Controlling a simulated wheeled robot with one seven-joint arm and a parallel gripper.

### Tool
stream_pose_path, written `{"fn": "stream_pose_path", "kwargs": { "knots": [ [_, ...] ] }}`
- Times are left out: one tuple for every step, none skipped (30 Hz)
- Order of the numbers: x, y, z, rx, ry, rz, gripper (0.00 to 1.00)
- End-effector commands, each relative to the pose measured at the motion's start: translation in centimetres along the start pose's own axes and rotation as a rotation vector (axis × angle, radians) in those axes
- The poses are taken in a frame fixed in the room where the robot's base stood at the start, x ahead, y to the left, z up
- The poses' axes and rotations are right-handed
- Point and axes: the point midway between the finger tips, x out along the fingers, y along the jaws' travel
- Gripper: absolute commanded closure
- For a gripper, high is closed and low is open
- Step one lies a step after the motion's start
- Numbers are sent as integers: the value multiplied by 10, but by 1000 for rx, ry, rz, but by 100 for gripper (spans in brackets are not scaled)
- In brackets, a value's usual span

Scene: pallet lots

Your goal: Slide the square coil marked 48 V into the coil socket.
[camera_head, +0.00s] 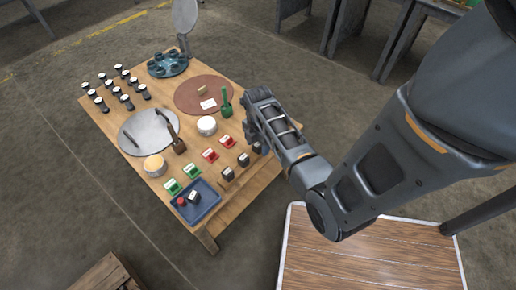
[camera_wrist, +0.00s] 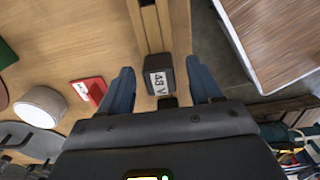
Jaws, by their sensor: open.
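The coil marked 48 V is a dark square block (camera_wrist: 159,75) with a white label, near the table's edge in the wrist view. My gripper (camera_wrist: 160,88) is open, with one blue finger on each side of the coil and a visible gap to each. In the head view my gripper (camera_head: 252,128) is over the table's right edge, beside a row of dark labelled blocks. Two of these blocks, the middle one (camera_head: 243,159) and the left one (camera_head: 228,173), show clearly; the one nearest my gripper is partly hidden. I cannot tell which thing is the coil socket.
A blue tray (camera_head: 208,210) with a dark labelled block and a red piece lies at the table's front. Red and green labelled pieces, a white pot (camera_head: 206,126) and a brown round mat (camera_head: 190,101) stand nearby. A wooden platform (camera_head: 365,255) is to the right.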

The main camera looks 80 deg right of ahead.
Motion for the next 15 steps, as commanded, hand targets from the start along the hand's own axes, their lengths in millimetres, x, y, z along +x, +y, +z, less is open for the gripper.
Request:
{"fn": "stream_pose_path", "kwargs": {
  "knots": [
    [5, 0, 0, 0, 0, -1, 36],
    [6, 0, 0, 0, 0, 0, 36],
    [7, 0, 0, 0, 0, 0, 36],
    [7, 0, 0, 0, -1, 1, 36],
    [7, 0, 0, 0, -1, 1, 36],
    [7, 0, 0, 0, -1, 1, 36],
    [7, 0, 0, 0, -1, 1, 36],
    [7, 0, 0, 0, -1, 1, 36],
    [7, 0, 0, 0, -1, 1, 36],
    [7, 0, 0, 0, -1, 1, 38],
    [6, 0, 0, 0, -1, 1, 41],
    [6, 0, 0, 0, -1, 1, 45],
    [6, 0, 0, 0, -1, 1, 48],
    [6, 0, 0, 0, -1, 1, 51],
    [6, 0, 0, 0, -1, 1, 54]
  ]
}}
